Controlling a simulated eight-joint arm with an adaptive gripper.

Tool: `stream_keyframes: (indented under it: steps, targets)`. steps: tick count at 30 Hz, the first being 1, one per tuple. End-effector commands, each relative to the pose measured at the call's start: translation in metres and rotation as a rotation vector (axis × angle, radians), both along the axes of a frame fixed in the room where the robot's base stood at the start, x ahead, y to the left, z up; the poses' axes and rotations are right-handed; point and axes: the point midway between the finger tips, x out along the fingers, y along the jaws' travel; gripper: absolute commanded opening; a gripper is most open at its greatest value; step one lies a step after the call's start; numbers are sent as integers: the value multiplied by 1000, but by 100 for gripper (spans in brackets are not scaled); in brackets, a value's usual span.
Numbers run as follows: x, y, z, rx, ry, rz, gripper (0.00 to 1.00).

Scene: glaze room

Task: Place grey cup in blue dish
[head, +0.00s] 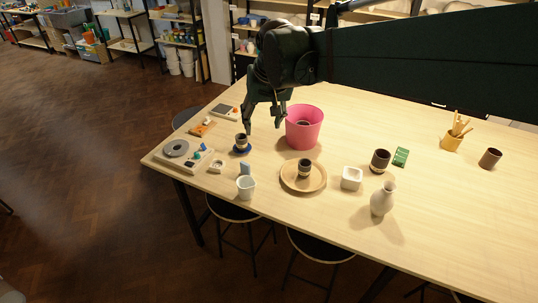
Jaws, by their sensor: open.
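The blue dish (242,151) lies near the left part of the table. A small dark grey cup (242,140) with a paler band stands upright in it. My gripper (263,127) is open, with its fingers pointing down. It appears just right of the cup and above it, with no clear contact; one finger is close to the cup's rim in the picture. Nothing shows between the fingers. A similar dark cup (304,166) stands on a round wooden plate (288,181).
A pink bucket (304,130) stands close right of my gripper, with something dark inside. A pale cup (246,188), a white square pot (351,177), a dark cup (380,160) and a vase (383,200) stand nearer the front. The table's right part is mostly clear.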

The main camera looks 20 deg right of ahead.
Motion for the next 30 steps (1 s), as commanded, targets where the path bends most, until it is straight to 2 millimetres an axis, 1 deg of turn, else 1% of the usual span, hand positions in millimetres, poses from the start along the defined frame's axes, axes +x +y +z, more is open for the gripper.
stream_keyframes:
  steps: [1,3,11,17,24,30]
  targets:
    - [-12,0,0,-3,-10,5,49]
    - [-26,0,0,-6,-22,13,49]
    - [-74,0,-4,-19,-73,41,49]
    - [-111,0,-12,-29,-110,64,49]
    - [-153,-1,-27,-43,-156,88,49]
    - [-185,-1,-43,-56,-193,108,49]
